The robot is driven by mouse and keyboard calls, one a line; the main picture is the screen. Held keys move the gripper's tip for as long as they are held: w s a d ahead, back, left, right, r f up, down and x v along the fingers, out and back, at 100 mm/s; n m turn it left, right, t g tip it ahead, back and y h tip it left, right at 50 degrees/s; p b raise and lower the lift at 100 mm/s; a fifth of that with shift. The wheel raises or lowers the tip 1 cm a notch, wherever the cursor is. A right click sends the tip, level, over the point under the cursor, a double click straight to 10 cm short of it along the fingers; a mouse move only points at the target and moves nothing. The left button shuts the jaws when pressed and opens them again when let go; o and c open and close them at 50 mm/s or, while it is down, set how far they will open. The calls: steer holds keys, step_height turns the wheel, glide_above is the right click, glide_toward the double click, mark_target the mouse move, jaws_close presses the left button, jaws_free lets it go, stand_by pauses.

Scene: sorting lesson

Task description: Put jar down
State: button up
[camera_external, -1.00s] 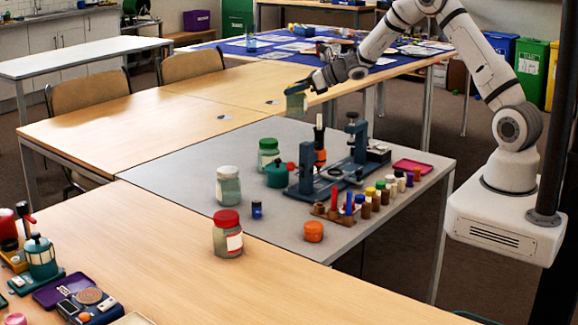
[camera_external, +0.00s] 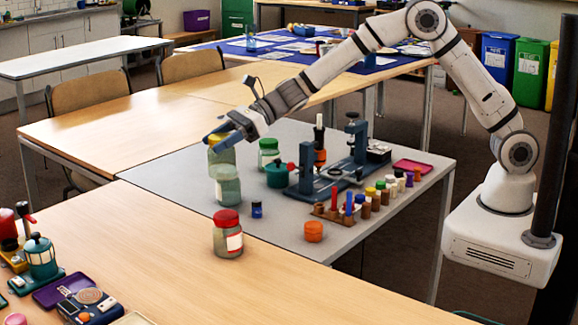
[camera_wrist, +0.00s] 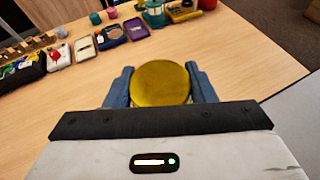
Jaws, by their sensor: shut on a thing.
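My gripper (camera_external: 217,138) is shut on a jar with a yellow lid (camera_wrist: 160,82). In the wrist view the blue fingers (camera_wrist: 160,88) are on both sides of the lid. In the external view the held jar (camera_external: 221,157) is upright near the left edge of the grey table (camera_external: 170,177), just behind a pale-lidded jar (camera_external: 228,190). The pale-lidded jar hides its bottom, so I cannot tell whether it touches the table. A green-lidded jar (camera_external: 268,153) stands to its right. A red-lidded jar (camera_external: 228,237) stands in front on the wooden table (camera_external: 150,235).
A teal pot (camera_external: 277,175), a small blue jar (camera_external: 257,209), an orange pot (camera_external: 313,231) and a rack of coloured vials (camera_external: 345,208) stand on the grey table. A dark stand (camera_external: 308,170) is behind them. The wooden table behind left (camera_external: 130,125) is clear.

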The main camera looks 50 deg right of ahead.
steer(key=s+a+n+g+y+b, duration=0.1)
steer(key=s+a+n+g+b, duration=0.15)
steer(key=s+a, duration=1)
steer(key=s+a+n+g+b, duration=0.1)
steer(key=s+a+n+g, duration=0.2)
steer(key=s+a, duration=0.9)
steer(key=shift+s+d+f+b, duration=0.2)
steer(key=shift+s+d+f, duration=0.35)
steer(key=shift+f, duration=1.95)
steer(key=shift+s+d+f+b, duration=0.2)
steer(key=shift+s+d+f, duration=0.4)
steer(key=shift+f, duration=1.9)
steer(key=shift+s+d+f+b, duration=0.2)
steer(key=shift+s+d+f, duration=0.35)
steer(key=shift+f, duration=1.95)
steer(key=o, duration=1.4)
steer(key=shift+w+d, duration=0.15)
steer(key=shift+c, duration=0.2)
steer(key=shift+r, duration=0.15)
steer(key=v, duration=1.2)
